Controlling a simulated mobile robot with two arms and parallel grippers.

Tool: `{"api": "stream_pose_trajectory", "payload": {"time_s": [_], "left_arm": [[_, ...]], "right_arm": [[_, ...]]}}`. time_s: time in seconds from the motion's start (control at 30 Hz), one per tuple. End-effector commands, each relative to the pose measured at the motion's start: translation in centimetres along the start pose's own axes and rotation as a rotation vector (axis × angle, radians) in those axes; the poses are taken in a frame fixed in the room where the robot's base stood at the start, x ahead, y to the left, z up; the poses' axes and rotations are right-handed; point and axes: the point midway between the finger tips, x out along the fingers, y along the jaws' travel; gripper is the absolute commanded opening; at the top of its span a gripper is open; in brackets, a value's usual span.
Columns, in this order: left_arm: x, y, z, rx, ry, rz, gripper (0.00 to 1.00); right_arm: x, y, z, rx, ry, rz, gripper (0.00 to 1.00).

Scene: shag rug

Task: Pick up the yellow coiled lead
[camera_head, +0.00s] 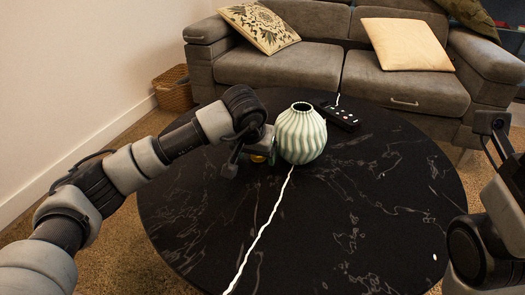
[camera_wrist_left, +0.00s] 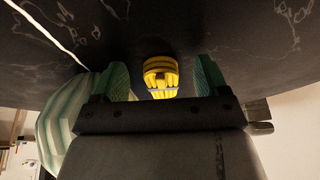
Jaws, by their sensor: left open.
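The yellow coiled lead (camera_wrist_left: 160,74) lies on the dark table and shows between the two green finger pads of my left gripper (camera_wrist_left: 160,82) in the left wrist view. The fingers are open, one on each side of it, and I cannot tell whether either touches it. In the head view my left gripper (camera_head: 252,157) is low over the table, left of the vase. Only a small yellow bit of the lead (camera_head: 258,158) shows there. My right arm is at the right edge, and its fingers are not clearly seen.
A pale green ribbed vase (camera_head: 301,136) stands close to the right of my left gripper. It also shows at left in the wrist view (camera_wrist_left: 58,125). A black remote-like box (camera_head: 339,117) lies behind it. The black round table (camera_head: 370,215) is clear in front.

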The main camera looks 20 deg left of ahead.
Motion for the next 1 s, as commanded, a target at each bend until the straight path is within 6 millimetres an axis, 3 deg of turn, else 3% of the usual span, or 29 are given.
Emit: {"api": "stream_pose_trajectory", "payload": {"time_s": [0.13, 0.5, 0.77, 0.93, 1.0], "left_arm": [[-0.1, 0.0, 0.0, 0.000, 0.000, 0.000, 0.71], [-0.1, 0.0, 0.0, 0.000, 0.001, 0.000, 0.17], [-0.3, 0.0, -0.1, 0.000, 0.001, 0.000, 0.16], [-1.6, 0.0, -0.7, 0.000, 0.003, -0.001, 0.16], [-2.5, 0.0, -1.1, 0.000, 0.003, -0.001, 0.16]], "right_arm": [[0.1, 0.0, 0.0, 0.000, -0.001, 0.000, 0.70], [0.0, 0.0, 0.0, 0.000, 0.000, 0.000, 0.70], [0.2, 0.0, 0.0, 0.001, 0.001, 0.000, 0.70], [0.6, 0.2, 0.2, 0.002, 0.000, 0.005, 0.70], [-0.4, 0.3, 0.9, 0.005, -0.043, 0.014, 0.70]]}}
